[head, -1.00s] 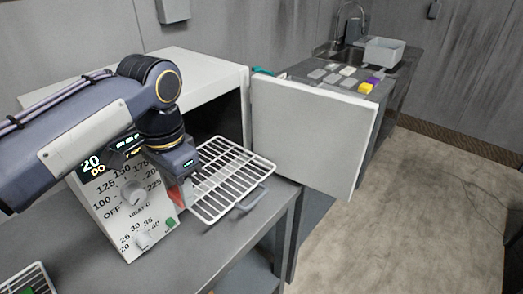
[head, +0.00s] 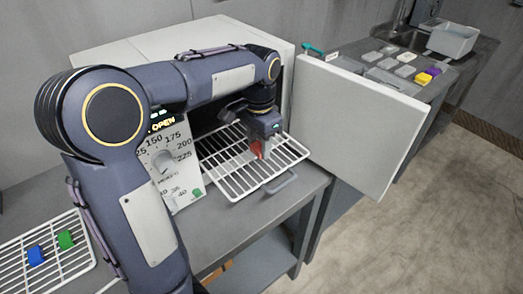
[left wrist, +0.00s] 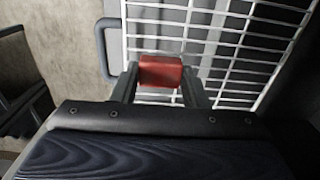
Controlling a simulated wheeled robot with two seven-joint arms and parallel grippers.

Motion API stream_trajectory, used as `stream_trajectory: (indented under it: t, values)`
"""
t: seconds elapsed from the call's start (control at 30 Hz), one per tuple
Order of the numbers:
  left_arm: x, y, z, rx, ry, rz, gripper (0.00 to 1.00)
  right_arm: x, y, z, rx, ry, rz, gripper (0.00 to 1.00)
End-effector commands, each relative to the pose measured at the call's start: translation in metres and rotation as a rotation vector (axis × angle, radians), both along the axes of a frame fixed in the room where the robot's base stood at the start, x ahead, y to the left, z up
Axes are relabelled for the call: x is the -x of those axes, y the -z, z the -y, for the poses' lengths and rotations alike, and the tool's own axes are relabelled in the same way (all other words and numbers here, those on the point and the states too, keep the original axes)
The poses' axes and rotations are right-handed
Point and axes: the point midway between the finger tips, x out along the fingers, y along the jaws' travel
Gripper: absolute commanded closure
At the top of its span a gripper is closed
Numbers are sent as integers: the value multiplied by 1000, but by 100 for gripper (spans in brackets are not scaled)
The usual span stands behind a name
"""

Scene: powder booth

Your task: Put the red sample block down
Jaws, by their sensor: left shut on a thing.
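The red sample block (head: 256,149) is in my left gripper (head: 258,146), over the white wire rack (head: 232,184) that sticks out of the oven. In the left wrist view the red block (left wrist: 161,71) sits between the two fingers of my left gripper (left wrist: 160,80), with the rack's wires (left wrist: 215,22) behind it. I cannot tell whether the block touches the wires. My right gripper is not in view.
The oven door (head: 348,122) stands open to the right of the rack. The oven panel (head: 172,165) is on the left. A second wire rack (head: 72,262) at the lower left holds a blue block (head: 36,255) and a green block (head: 66,239). A grey bin (head: 453,40) stands by the sink.

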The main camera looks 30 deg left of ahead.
Motion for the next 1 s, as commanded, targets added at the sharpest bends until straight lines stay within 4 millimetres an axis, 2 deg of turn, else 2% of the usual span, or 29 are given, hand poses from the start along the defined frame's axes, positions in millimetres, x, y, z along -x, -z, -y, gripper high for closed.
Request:
stream_trajectory:
  t: [0.17, 0.23, 0.4, 0.83, 0.87, 1.0]
  values:
    - [-9, 11, -1, -1, -1, -2, 84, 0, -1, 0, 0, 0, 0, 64]
    - [-15, 20, -1, -1, -1, -3, 84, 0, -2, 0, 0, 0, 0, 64]
    - [-13, 43, 0, 0, 0, -2, 84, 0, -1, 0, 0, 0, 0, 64]
    - [-13, 50, -1, 0, 0, 1, 84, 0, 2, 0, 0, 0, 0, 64]
    - [-13, 50, -1, 0, 0, 1, 57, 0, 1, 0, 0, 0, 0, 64]
    - [-13, 49, -1, 0, 0, 1, 39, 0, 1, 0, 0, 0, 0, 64]
